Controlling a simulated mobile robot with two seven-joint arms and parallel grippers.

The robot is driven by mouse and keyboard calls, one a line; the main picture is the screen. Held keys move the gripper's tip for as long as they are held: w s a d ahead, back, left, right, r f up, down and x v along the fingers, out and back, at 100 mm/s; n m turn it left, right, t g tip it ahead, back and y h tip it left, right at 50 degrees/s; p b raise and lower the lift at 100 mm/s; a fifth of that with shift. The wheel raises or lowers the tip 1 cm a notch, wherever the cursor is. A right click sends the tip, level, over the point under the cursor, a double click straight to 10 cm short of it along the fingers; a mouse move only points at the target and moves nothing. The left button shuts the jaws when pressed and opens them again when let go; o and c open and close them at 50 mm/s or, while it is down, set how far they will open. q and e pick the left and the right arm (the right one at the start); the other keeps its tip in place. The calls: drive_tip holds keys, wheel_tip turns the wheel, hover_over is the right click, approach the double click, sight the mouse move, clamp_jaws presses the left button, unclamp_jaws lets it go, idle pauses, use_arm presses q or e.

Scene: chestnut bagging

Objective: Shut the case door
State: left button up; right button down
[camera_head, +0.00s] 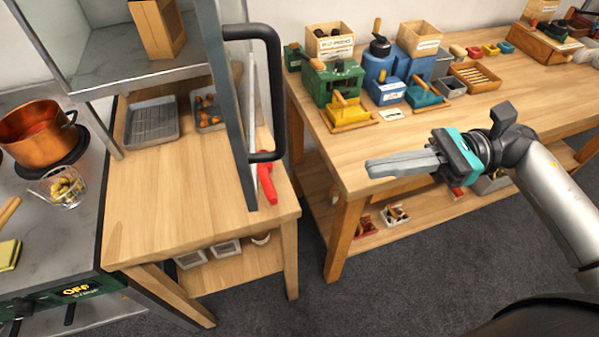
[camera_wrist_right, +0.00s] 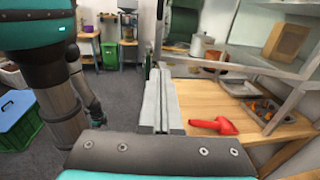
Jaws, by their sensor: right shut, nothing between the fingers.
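The case (camera_head: 95,75) is glass with metal framing and stands at the upper left over a wooden table, with a brown paper bag (camera_head: 157,28) inside. Its door (camera_head: 229,110) stands open, seen nearly edge-on, with a black bar handle (camera_head: 276,95) on its right side. My right gripper (camera_head: 370,169) is shut and empty, right of the handle and apart from it, in front of the second table. In the right wrist view its fingers (camera_wrist_right: 160,95) lie together, and the case (camera_wrist_right: 255,60) is to the right. My left gripper is not in view.
A second table (camera_head: 375,140) is crowded at the back. A floor gap separates the tables. A hob with a copper pot (camera_head: 38,135) is left.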

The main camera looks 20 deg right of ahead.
drive_tip(key=p, duration=0.3)
approach(255, 186)
drive_tip(key=a, duration=0.3)
drive_tip(key=shift+w+a+r, duration=0.1)
drive_tip(key=shift+a, duration=0.6)
